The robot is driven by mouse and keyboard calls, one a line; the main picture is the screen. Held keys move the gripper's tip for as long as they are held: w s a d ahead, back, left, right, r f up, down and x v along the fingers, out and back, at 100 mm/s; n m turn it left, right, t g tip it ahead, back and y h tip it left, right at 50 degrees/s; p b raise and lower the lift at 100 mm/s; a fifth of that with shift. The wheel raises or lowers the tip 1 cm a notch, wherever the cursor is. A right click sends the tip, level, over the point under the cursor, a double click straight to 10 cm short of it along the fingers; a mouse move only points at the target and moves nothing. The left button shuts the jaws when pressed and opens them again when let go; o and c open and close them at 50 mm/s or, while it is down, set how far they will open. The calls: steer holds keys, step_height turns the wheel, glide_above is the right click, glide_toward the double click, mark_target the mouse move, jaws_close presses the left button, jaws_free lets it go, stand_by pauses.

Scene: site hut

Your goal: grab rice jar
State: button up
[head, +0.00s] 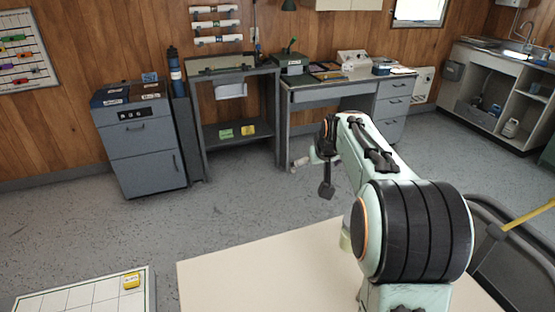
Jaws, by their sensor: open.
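I cannot make out a rice jar in the head view. My arm reaches over the cream table (250,270) toward the middle of the room. My gripper (326,186) shows only as a small dark shape at the arm's far end, hanging downward, partly hidden by the arm. It is open, and I see nothing held in it. A small pale thing (300,163) shows just left of it; I cannot tell what it is. The arm hides part of the table's right side.
A grey cabinet (146,160), an open-shelved bench (236,134) and a desk (320,97) line the back wall. A sink unit (497,65) stands at right. A white gridded board (80,298) with a yellow block (131,280) lies at lower left. The table's left part is bare.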

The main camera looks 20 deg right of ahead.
steer(key=s+d+f+m+g, duration=0.1)
steer(key=d+f, duration=0.3)
steer(key=f, duration=0.1)
steer(key=s+d+f+m+g, duration=0.1)
steer(key=d+f, duration=0.3)
steer(key=f, duration=0.1)
steer(key=s+d+f+m+g, duration=0.1)
steer(key=s+d+f, duration=0.1)
steer(key=d+f, duration=0.3)
steer(key=shift+f, duration=0.6)
steer(key=x, duration=0.5)
steer(key=shift+w, duration=0.1)
steer(key=shift+w+d+f, duration=0.15)
steer(key=shift+w+f, duration=0.05)
steer(key=shift+f, duration=0.35)
steer(key=shift+c, duration=0.3)
steer(key=c, duration=1.1)
